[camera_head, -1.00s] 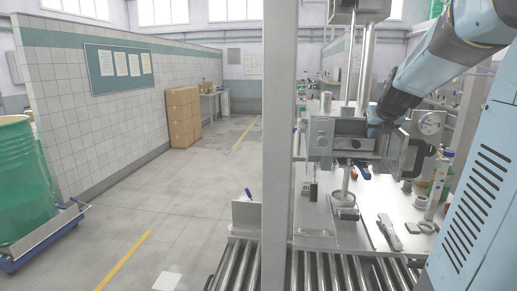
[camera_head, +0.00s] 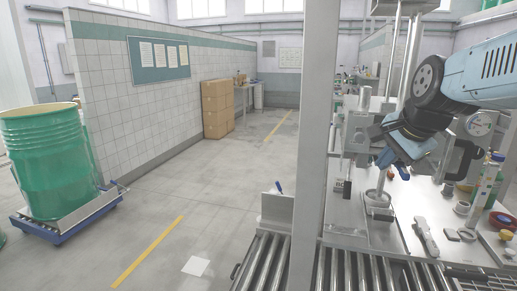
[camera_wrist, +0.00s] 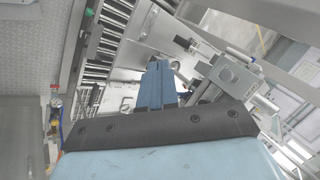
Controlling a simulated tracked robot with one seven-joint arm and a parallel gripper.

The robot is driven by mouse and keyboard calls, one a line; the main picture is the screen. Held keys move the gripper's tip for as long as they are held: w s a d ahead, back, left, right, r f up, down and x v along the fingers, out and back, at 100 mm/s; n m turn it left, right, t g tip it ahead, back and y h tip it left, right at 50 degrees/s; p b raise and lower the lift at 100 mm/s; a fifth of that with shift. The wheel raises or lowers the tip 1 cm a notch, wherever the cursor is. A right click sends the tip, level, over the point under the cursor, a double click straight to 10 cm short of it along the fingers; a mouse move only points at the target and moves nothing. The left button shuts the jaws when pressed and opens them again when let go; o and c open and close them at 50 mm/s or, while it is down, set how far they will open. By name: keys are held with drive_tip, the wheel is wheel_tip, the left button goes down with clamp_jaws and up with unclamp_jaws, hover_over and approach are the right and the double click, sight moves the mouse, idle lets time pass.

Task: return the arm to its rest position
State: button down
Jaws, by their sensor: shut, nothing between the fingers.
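My arm (camera_head: 440,85) is light blue with dark joints. It enters from the right and bends down over the steel workbench. A grey machine block (camera_wrist: 238,78) lies to the right of the fingers in that view. I cannot tell the exact gap between the fingers and the bench fittings.
A steel post (camera_head: 318,130) stands left of my arm. A roller conveyor (camera_head: 350,270) runs along the front. A green drum (camera_head: 48,160) stands on a blue trolley (camera_head: 75,222). The floor between is open.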

drive_tip(key=s+a+f+n, duration=0.2)
drive_tip(key=s+n, duration=0.3)
drive_tip(key=n, duration=0.1)
drive_tip(key=s+a+f+n+g, duration=0.1)
drive_tip(key=s+a+n, duration=0.1)
drive_tip(key=s+n, duration=0.3)
drive_tip(key=shift+a+f+n, duration=0.15)
drive_tip(key=shift+f+n, duration=0.25)
drive_tip(key=shift+n, duration=0.6)
